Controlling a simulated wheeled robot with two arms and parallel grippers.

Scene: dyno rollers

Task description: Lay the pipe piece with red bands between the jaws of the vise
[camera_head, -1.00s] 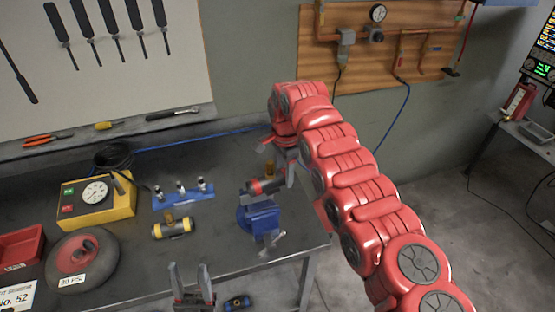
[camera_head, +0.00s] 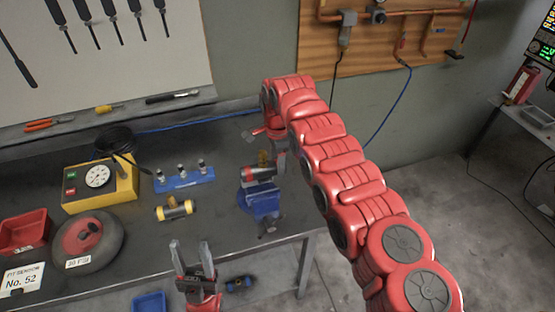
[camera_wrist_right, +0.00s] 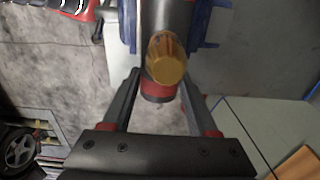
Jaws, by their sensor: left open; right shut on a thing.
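The pipe piece with red bands (camera_head: 257,175) is a dark grey cylinder with a brass stub. It lies over the top of the blue vise (camera_head: 262,202) at the bench's right end. In the right wrist view, the pipe piece (camera_wrist_right: 158,88) runs between two blue jaws (camera_wrist_right: 206,24) of the vise; I cannot tell whether it rests on anything there. My right gripper (camera_wrist_right: 160,88) is shut on the pipe piece at its red-banded end. In the head view my right arm hides part of that grip. My left gripper (camera_head: 192,256) is open and empty before the bench's front edge.
A yellow-banded pipe piece (camera_head: 174,209) and a blue rack with several fittings (camera_head: 184,179) lie left of the vise. A yellow gauge box (camera_head: 100,187), a wheel (camera_head: 85,240) and a red bin (camera_head: 22,232) stand further left. Blue items lie below the bench.

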